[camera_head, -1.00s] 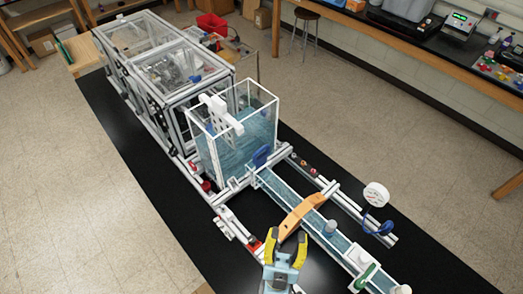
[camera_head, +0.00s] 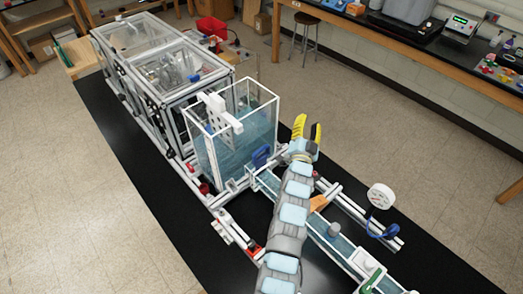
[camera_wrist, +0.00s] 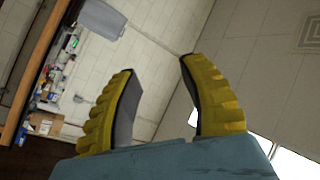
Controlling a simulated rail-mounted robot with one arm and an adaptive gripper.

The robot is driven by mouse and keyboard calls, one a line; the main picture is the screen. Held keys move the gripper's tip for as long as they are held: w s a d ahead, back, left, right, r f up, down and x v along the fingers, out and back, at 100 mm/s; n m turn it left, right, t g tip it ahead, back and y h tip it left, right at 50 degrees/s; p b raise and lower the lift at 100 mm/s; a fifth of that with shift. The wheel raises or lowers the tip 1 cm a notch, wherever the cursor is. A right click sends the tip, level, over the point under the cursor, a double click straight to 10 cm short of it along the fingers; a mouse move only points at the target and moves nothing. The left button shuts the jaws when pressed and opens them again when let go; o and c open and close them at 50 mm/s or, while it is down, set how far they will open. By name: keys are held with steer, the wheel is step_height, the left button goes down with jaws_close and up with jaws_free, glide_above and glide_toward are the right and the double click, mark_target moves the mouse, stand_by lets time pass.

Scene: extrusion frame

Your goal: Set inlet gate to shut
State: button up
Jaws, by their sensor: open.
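A blue handle (camera_head: 261,156) stands at the front of the clear water tank (camera_head: 232,170), where the water channel (camera_head: 325,232) begins. A green handle (camera_head: 368,279) sits at the channel's near end. I cannot tell from the pictures which one is labelled the inlet gate. My gripper (camera_head: 308,130) is raised, to the right of the tank and the blue handle, with its yellow fingers apart and nothing between them. In the wrist view the open fingers (camera_wrist: 157,68) point toward the wall and ceiling, with no handle in sight.
My arm crosses over the channel and hides much of the orange arch (camera_head: 318,203). A white round gauge (camera_head: 381,196) stands right of the channel. The framed clear enclosure (camera_head: 165,65) lies behind the tank. Black tabletop (camera_head: 150,190) is bare at left.

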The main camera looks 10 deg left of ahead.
steer(key=w+a+g+y+b, duration=0.2)
steer(key=w+a+g+y, duration=0.15)
steer(key=w, duration=0.45)
step_height(320, 180, up, 8)
steer(key=g+b, duration=0.5)
steer(key=g, duration=1)
glide_above(261, 149)
steer(key=s+d, duration=0.2)
steer(key=d, duration=0.1)
steer(key=shift+n, duration=0.4)
steer(key=p+x, duration=0.1)
steer(key=x, duration=0.7)
steer(key=p+x, duration=0.2)
steer(key=x, duration=0.7)
steer(key=shift+s+d, duration=0.1)
steer(key=shift+s, duration=0.15)
steer(key=shift+c, duration=0.2)
